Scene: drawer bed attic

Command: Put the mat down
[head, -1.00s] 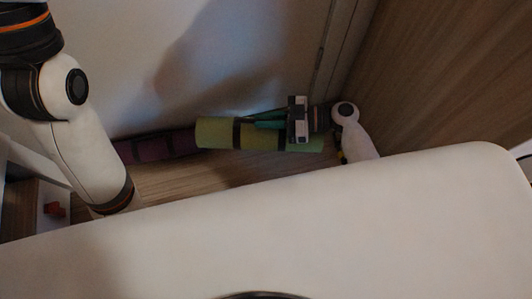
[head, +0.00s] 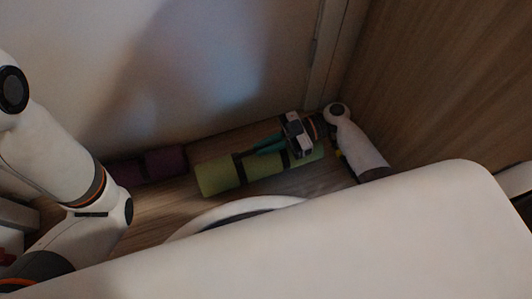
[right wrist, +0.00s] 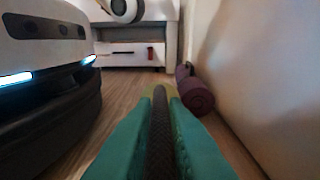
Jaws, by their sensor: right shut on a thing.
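The rolled green mat (head: 218,177) with dark straps is low at the floor near the wall in the head view. My right gripper (head: 252,151) reaches in from the right, its teal fingers lying along the mat's top. It is shut on the mat. In the right wrist view, a dark strap (right wrist: 160,130) runs between the fingers, and a little of the green mat (right wrist: 159,89) shows past the tips. I cannot tell whether the mat touches the floor. My left arm shows at the left of the head view, but its gripper does not.
A rolled purple mat (head: 150,167) lies along the wall, left of the green one; it also shows in the right wrist view (right wrist: 196,96). Wooden floor (right wrist: 130,112) is clear beyond the fingers. A white drawer unit (right wrist: 128,54) stands at the back. A wooden panel (head: 440,70) bounds the right.

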